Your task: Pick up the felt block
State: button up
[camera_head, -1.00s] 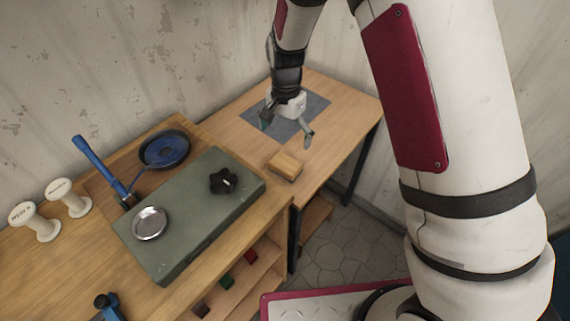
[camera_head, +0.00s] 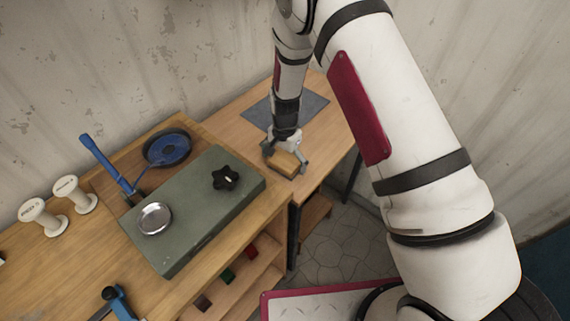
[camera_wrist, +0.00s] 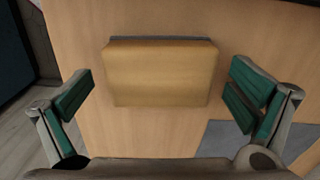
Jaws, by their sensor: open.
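The felt block is most likely the tan wooden-looking block with a thin grey layer along its underside; it lies on the right-hand table. In the wrist view the block (camera_wrist: 160,75) sits centrally between the fingers, with a gap on each side. In the head view the block (camera_head: 284,165) shows just below my gripper (camera_head: 286,158). My gripper is open, and its green-padded fingers also show in the wrist view (camera_wrist: 160,100). The fingers straddle the block without visible contact. The block's underside is mostly hidden.
A grey mat (camera_head: 310,103) lies behind on the same table. The left bench holds a green slab (camera_head: 190,215) with a black star knob (camera_head: 225,177) and metal dish (camera_head: 155,218), a blue pan (camera_head: 168,148) and two white spools (camera_head: 75,195). A wall stands behind.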

aim_at(285, 160)
jog(key=shift+f, duration=0.2)
jog(key=c, duration=1.3)
notch_tip(285, 160, up, 10)
jog(key=shift+b, duration=0.6)
